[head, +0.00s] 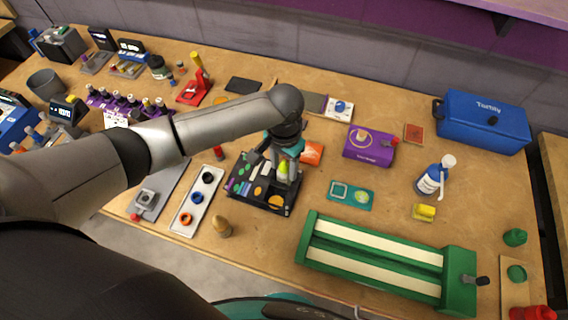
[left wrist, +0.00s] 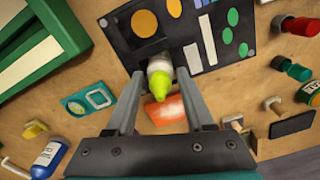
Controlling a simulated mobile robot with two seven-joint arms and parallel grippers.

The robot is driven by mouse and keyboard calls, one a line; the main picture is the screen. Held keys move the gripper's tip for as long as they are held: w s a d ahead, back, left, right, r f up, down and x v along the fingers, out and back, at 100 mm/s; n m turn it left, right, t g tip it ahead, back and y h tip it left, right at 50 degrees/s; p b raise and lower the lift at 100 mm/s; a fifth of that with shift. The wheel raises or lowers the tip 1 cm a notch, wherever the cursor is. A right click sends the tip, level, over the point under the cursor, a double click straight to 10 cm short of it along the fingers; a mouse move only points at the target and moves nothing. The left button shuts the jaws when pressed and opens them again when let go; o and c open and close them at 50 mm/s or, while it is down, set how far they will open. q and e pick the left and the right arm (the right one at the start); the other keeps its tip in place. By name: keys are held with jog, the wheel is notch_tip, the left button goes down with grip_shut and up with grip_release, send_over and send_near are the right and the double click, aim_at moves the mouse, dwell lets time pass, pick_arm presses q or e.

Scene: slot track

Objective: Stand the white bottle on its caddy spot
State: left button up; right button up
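The white bottle (left wrist: 158,66) has a yellow-green cap and stands about upright between the fingers of my left gripper (left wrist: 161,78). In the head view the white bottle (head: 282,172) and left gripper (head: 284,174) are over the right part of the black caddy (head: 264,203). One finger is on each side of the bottle; I cannot tell whether they touch it. The caddy board (left wrist: 170,50) carries flat coloured shapes: green, purple, orange and white. The bottle's foot is hidden, so contact with the caddy is unclear. My right gripper is not in view.
An orange-red item (head: 312,152) lies just behind the caddy. A white tray with rings (head: 197,203) is to its left. A green slotted track (head: 375,258) is at front right. A purple box (head: 368,146) and a blue bottle (head: 432,180) stand further right.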

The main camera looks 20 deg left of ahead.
pick_arm(q)
jog(key=shift+o, duration=1.3)
jog(key=shift+r, duration=0.1)
notch_tip(320, 180, up, 12)
jog(key=shift+r+p, duration=0.1)
jog(key=shift+p, duration=0.9)
